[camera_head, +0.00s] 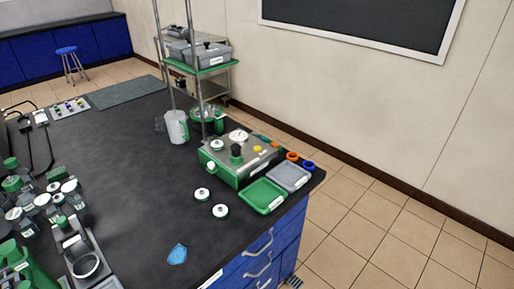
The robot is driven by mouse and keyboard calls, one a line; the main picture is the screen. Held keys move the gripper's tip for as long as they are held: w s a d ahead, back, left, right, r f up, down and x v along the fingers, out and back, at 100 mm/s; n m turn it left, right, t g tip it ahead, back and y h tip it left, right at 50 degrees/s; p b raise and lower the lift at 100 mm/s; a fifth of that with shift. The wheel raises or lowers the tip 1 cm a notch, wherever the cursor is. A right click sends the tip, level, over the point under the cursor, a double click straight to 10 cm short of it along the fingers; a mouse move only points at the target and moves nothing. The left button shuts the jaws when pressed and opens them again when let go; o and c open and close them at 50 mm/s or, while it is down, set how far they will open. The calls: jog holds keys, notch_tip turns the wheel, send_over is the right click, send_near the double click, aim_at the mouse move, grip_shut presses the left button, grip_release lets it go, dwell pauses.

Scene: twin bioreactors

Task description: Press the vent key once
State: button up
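A green-fronted control box (228,172) with a grey top stands near the right end of the dark bench. On its top are a round white gauge (238,136), a black knob (236,150), a white-capped knob (216,146) and a small yellow part (257,149). A round white part (211,167) sits on its front. I cannot tell which part, if any, is the vent key; labels are too small to read. A pale vessel (177,127) and a green-based stand (207,114) are behind the box. My gripper is not in view.
A green tray (263,196) and a grey tray (288,177) lie right of the box, near orange (291,156) and blue (309,164) rings. Two white-topped discs (202,195) (220,211) lie in front. Bottles (43,201) crowd the left. The bench middle (125,165) is clear.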

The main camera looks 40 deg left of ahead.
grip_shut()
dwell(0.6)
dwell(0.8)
